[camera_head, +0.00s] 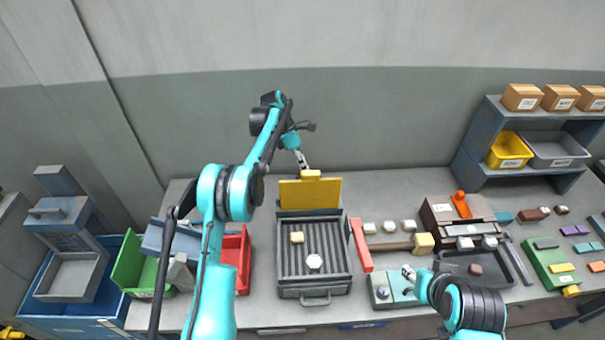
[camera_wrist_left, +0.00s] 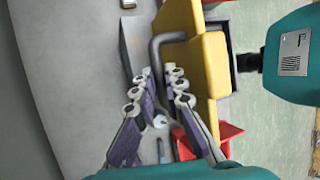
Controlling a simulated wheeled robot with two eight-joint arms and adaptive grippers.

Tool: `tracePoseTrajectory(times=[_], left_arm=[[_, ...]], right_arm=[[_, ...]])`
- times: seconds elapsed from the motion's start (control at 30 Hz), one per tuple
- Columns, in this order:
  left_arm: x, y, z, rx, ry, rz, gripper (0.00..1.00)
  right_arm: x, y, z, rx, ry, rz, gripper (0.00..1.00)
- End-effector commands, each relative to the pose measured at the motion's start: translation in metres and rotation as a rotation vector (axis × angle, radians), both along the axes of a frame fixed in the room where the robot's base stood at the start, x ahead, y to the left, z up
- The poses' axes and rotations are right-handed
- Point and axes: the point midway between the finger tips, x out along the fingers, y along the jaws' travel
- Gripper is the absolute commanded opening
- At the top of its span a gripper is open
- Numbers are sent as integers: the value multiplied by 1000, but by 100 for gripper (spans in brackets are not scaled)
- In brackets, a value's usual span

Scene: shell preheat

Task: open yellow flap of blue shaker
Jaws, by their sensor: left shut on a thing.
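The shaker is a grey ribbed tray (camera_head: 286,262) in the middle of the bench, looking dark grey rather than blue. Its yellow flap (camera_head: 310,196) stands upright at the tray's back edge. It also shows in the left wrist view (camera_wrist_left: 213,65), right of the fingers. My left gripper (camera_head: 303,163) is behind the flap's top edge. In the left wrist view its fingers (camera_wrist_left: 163,95) are shut on a grey bent handle (camera_wrist_left: 156,55) beside the flap. The exact contact is partly hidden. My right gripper (camera_head: 408,272) is at the front right, its jaws too small to judge.
A pale block and a white hexagonal piece (camera_head: 314,261) lie in the tray. A red bar (camera_head: 361,245) stands close to its right. Green (camera_head: 132,262) and red (camera_head: 243,250) bins are left. A green-topped box (camera_head: 383,298) is by my right gripper. The wall is behind.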

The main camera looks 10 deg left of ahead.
Motion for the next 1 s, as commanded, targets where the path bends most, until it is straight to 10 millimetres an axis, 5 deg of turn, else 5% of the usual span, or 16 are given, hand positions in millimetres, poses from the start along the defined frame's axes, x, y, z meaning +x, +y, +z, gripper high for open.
tracePoseTrajectory(times=[0.87,0.9,1.0], left_arm=[[11,-1,-10,-22,97,-4,0],[11,-1,-10,-22,97,-4,14],[11,-1,-10,-22,96,-3,32]], right_arm=[[0,0,1,0,0,0,40],[0,0,1,0,0,0,40],[0,0,1,0,0,0,40]])
